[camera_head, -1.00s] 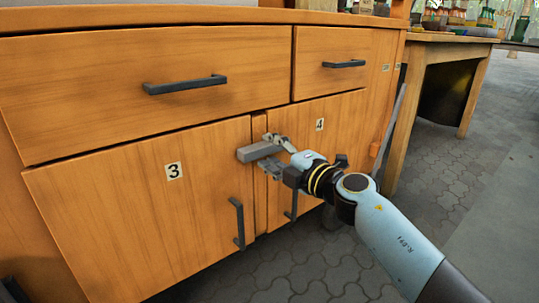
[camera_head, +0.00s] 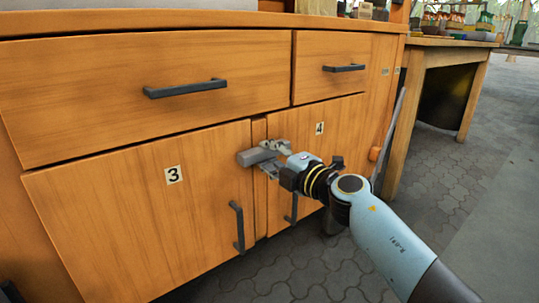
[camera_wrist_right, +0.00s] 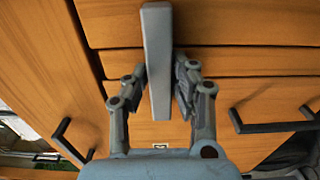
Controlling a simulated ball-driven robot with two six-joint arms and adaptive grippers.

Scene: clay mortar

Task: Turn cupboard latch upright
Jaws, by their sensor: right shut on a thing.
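The cupboard latch (camera_head: 252,157) is a grey bar on the front of the cupboard (camera_head: 150,215), across the gap between doors 3 and 4. In the head view it lies nearly level, its left end free over door 3. My right gripper (camera_head: 275,156) holds its right part, with fingers above and below. In the right wrist view the latch (camera_wrist_right: 157,50) runs between the two fingers of the right gripper (camera_wrist_right: 161,88). The fingers hide part of the latch and its mount in the head view. My left gripper is not in view.
Dark handles stand on door 3 (camera_head: 238,226) and door 4 (camera_head: 291,208), below the latch. Drawers with a left handle (camera_head: 185,88) and a right handle (camera_head: 344,67) are above. A wooden table (camera_head: 440,50) stands at the right, with paved floor in front.

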